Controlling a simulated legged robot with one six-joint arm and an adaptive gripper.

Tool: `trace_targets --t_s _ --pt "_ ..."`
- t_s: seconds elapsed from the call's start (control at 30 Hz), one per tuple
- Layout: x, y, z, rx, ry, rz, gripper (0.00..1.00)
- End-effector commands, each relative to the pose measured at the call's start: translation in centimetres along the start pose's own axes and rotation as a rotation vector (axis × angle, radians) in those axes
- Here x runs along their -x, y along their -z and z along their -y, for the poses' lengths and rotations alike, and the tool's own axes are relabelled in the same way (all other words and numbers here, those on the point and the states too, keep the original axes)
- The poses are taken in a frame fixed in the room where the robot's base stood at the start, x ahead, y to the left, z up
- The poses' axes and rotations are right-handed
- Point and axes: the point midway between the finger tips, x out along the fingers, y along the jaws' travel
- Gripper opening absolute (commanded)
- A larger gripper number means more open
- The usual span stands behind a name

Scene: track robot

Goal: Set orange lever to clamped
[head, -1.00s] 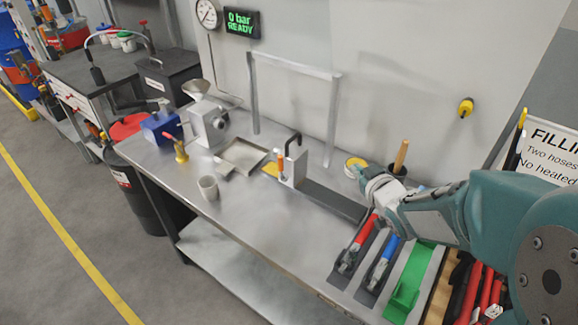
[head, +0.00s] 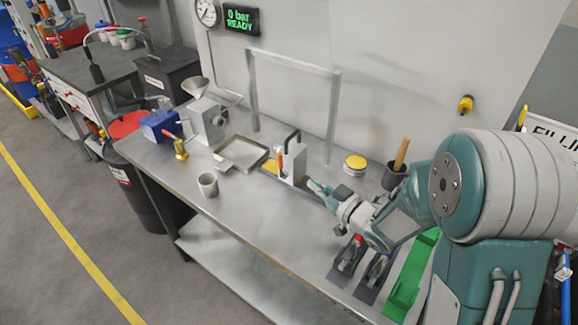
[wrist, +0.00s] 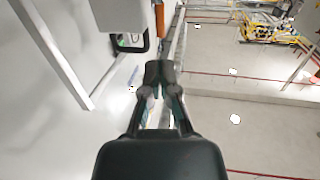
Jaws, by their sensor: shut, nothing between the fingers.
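The orange lever (head: 280,160) stands upright against the light grey block (head: 293,166) on the steel bench, with a black bent bar at the block's top. A yellow plate (head: 270,167) lies at its foot. The lever shows at the top of the wrist view as an orange strip (wrist: 160,20) beside the pale block (wrist: 118,14). My gripper (head: 314,185) is just right of the block, apart from the lever, pointing toward it. In the wrist view its fingertips (wrist: 160,72) are together and empty, below the lever.
A metal tray (head: 241,154) and a cup (head: 208,185) stand left of the block. A metal frame (head: 336,110) rises behind. A yellow-lidded tin (head: 355,164) and a dark pot (head: 394,178) are behind my arm. Toggle clamps (head: 349,258) and a green channel (head: 408,285) lie in front.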

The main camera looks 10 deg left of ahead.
Motion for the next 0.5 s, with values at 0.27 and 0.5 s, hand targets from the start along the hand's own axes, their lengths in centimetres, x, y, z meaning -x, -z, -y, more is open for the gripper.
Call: trace_targets --t_s 0.27,0.5 --pt "-3.2 -0.1 0.1 0.0 0.003 0.001 0.0" --pt "-7.5 -0.1 0.1 0.001 0.001 0.001 0.0"
